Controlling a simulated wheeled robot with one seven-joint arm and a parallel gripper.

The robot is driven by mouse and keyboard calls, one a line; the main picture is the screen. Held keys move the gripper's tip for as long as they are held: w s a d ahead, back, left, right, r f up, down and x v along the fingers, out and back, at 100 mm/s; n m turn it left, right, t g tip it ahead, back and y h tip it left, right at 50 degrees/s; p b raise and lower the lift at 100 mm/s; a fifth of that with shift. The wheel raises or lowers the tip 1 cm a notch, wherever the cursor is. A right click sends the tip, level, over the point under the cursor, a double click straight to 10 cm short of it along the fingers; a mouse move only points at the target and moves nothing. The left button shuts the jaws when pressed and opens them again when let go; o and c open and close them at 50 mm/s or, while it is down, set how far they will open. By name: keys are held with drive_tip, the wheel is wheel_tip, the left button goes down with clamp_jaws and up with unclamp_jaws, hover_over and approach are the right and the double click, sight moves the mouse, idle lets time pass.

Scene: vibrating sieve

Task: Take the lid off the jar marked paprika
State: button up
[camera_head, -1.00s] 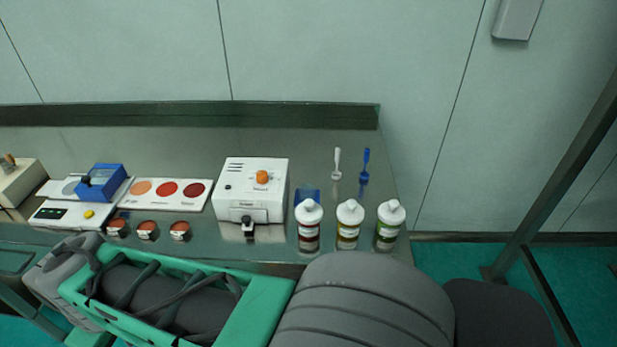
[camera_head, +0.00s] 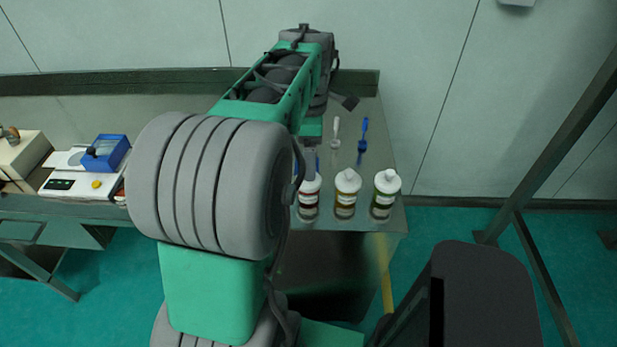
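Three jars with white lids stand in a row near the right end of the steel bench. The left one (camera_head: 308,204) has dark red contents; its label is too small to read, so I cannot confirm it says paprika.
A blue-topped device (camera_head: 106,152) and a beige box (camera_head: 22,158) are at the left.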

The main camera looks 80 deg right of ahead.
sight(306, 187)
wheel_tip(306, 187, down, 7)
drive_tip(key=shift+r+p, duration=0.1)
drive_tip(key=shift+p, duration=0.45)
drive_tip(key=shift+w, duration=0.1)
drive_tip(key=c, duration=1.4)
